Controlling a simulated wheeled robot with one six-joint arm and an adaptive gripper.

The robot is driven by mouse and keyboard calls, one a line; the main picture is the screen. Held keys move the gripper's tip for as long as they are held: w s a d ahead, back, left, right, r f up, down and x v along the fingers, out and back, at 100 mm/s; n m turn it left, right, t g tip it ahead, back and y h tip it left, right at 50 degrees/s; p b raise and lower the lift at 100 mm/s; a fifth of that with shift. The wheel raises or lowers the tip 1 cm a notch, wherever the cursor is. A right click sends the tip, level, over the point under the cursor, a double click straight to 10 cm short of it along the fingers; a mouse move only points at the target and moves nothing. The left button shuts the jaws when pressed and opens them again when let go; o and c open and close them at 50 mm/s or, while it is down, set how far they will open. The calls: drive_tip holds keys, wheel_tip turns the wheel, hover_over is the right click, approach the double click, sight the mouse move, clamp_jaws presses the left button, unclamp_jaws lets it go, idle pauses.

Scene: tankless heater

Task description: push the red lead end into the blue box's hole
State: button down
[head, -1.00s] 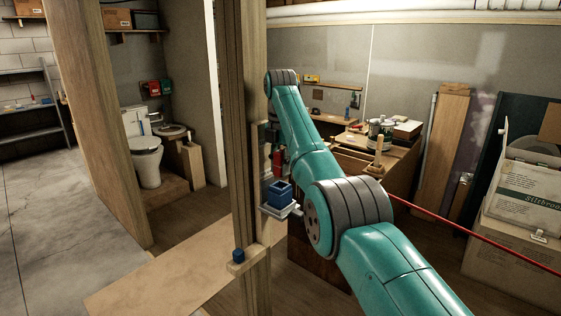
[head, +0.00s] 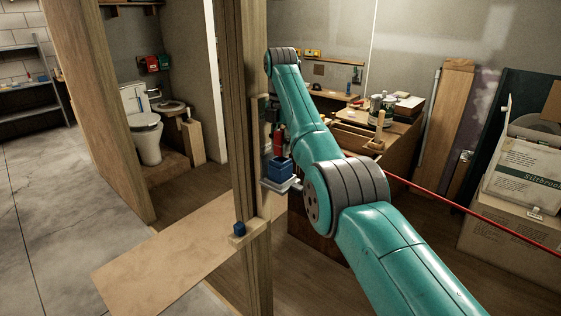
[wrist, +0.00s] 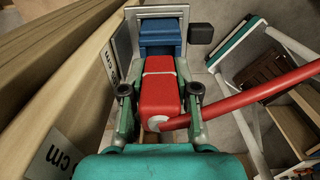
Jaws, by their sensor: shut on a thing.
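The red lead end (wrist: 160,90) is a red block held between the two fingers of my gripper (wrist: 160,95) in the wrist view. Its far end meets the edge of the blue box (wrist: 162,36) in the picture. I cannot tell whether it touches the box or has entered the hole, which is hidden. In the head view the red lead end (head: 279,140) is just above the blue box (head: 280,171), which sits on a grey bracket on the wooden post. My gripper is mostly hidden there. The red cable (wrist: 255,92) runs off to the right.
The wooden post (head: 244,130) stands close left of my gripper. A small blue piece (head: 240,229) sits on a wooden block lower on the post. A board (head: 170,255) juts out below. A workbench with cans (head: 385,110) stands behind my arm, to the right.

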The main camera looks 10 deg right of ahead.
sight(281, 130)
drive_tip(key=shift+f, duration=0.2)
idle(0.7)
drive_tip(key=shift+f, duration=0.25)
drive_tip(key=shift+f, duration=0.75)
idle(2.1)
drive_tip(key=c, duration=0.8)
unclamp_jaws()
drive_tip(key=shift+r, duration=3.75)
